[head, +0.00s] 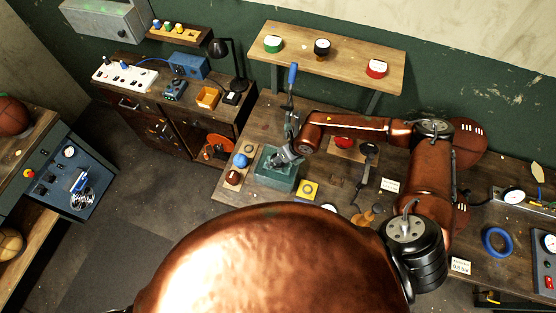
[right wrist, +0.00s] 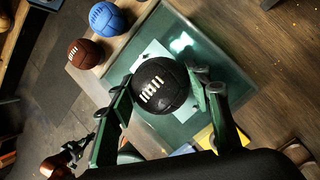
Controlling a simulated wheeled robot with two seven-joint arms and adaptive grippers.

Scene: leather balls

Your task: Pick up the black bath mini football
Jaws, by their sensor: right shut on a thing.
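The black mini football (right wrist: 160,85), with white lacing marks, sits between the two fingers of my right gripper (right wrist: 163,93) in the right wrist view. The fingers are shut on its sides. It is over a green glass-like tray (right wrist: 229,76) with a pale card inside; I cannot tell whether it touches the bottom. In the head view my right gripper (head: 284,158) reaches down at the tray (head: 275,180), and the black ball is hidden there.
A blue ball (head: 240,160) and a brown ball (head: 233,177) lie left of the tray. A blue-handled lever (head: 292,75) stands behind the gripper.

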